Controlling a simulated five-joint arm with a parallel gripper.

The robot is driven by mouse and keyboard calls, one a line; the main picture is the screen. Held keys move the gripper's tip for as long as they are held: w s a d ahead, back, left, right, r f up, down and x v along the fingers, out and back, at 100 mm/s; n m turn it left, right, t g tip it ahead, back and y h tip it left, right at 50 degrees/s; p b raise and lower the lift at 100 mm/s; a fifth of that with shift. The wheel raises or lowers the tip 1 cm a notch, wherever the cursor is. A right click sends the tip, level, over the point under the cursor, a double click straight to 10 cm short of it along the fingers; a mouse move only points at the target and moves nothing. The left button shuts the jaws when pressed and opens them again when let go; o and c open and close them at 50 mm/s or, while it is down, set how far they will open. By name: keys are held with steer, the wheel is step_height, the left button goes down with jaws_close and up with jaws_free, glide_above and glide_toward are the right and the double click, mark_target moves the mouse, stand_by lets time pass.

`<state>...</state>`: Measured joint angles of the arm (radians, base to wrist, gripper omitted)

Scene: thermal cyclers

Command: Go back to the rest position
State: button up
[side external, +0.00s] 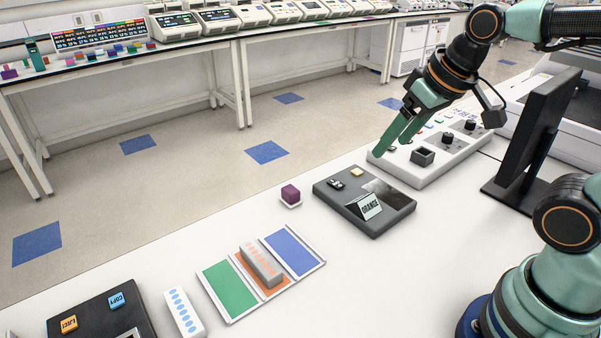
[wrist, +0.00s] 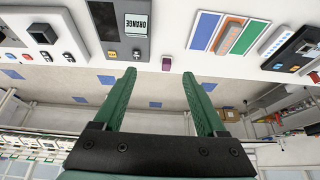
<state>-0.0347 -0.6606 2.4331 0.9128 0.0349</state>
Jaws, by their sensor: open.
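My gripper (side external: 398,136) has green fingers and hangs in the air above the bench's far edge, near the white control panel. In the wrist view the two fingers of my gripper (wrist: 159,83) are spread apart with nothing between them. A dark device with an ORANGE sign (side external: 365,200) lies below and to the left of it. A tri-colour tray (side external: 213,284) with green, orange and blue sections holds a pale strip block (side external: 262,265) on its orange section.
A purple cube (side external: 290,194) sits near the bench edge. The control panel (side external: 440,150) has knobs, and a black monitor (side external: 540,125) stands at right. Another strip block (side external: 184,312) lies beside a dark box with COPY and EJECT buttons (side external: 95,320).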

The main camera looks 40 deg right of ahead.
steer(key=shift+s+d+f, duration=0.2)
steer(key=shift+s+d, duration=0.3)
steer(key=shift+s, duration=0.05)
